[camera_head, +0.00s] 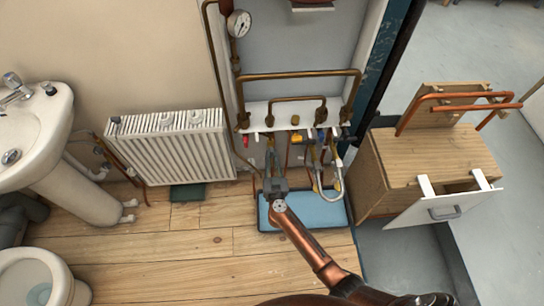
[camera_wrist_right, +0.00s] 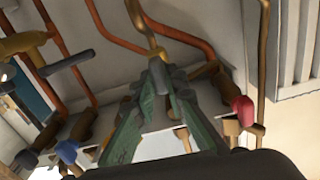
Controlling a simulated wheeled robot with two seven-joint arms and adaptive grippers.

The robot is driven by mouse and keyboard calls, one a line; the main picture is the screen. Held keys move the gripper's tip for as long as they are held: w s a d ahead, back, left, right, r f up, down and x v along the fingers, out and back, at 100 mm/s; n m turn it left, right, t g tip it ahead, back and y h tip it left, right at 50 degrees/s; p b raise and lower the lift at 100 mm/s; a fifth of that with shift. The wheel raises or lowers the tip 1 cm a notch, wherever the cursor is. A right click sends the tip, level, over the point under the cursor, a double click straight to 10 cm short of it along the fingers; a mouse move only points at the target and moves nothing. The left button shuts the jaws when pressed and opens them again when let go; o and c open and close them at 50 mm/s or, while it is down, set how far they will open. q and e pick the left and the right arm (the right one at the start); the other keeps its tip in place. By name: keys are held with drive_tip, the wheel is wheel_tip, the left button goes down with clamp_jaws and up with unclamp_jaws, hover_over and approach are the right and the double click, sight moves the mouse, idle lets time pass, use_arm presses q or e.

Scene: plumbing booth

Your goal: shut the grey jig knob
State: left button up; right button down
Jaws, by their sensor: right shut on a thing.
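My right gripper (camera_head: 271,152) reaches up to the pipe manifold, its fingers in front of the white panel between the red knob and the yellow handle. In the right wrist view its two green fingers (camera_wrist_right: 158,72) close together at their tips, by a brass pipe. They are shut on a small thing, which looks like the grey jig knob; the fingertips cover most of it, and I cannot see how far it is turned. My left gripper is not in view.
A red knob (camera_wrist_right: 243,110) is close beside the fingers. A yellow handle (camera_head: 296,138) and copper pipes crowd the manifold. A blue tray (camera_head: 325,212) lies below. A white radiator (camera_head: 170,150) stands left, a wooden cabinet (camera_head: 425,155) right.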

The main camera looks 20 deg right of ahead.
drive_tip(key=m+p, duration=0.2)
drive_tip(key=m, duration=0.2)
drive_tip(key=shift+r, duration=0.2)
drive_tip(key=m, duration=0.3)
drive_tip(key=shift+f+p, duration=0.15)
drive_tip(key=shift+p, duration=0.15)
drive_tip(key=shift+m, duration=1)
drive_tip(key=shift+d+f+m, duration=0.1)
drive_tip(key=shift+m, duration=0.8)
drive_tip(key=m, duration=0.3)
drive_tip(key=shift+f, duration=0.1)
drive_tip(key=m, duration=0.2)
drive_tip(key=shift+m+b, duration=0.3)
drive_tip(key=shift+m, duration=0.1)
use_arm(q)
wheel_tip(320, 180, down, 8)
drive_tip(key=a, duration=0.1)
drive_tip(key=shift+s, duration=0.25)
use_arm(e)
drive_tip(key=shift+m, duration=0.3)
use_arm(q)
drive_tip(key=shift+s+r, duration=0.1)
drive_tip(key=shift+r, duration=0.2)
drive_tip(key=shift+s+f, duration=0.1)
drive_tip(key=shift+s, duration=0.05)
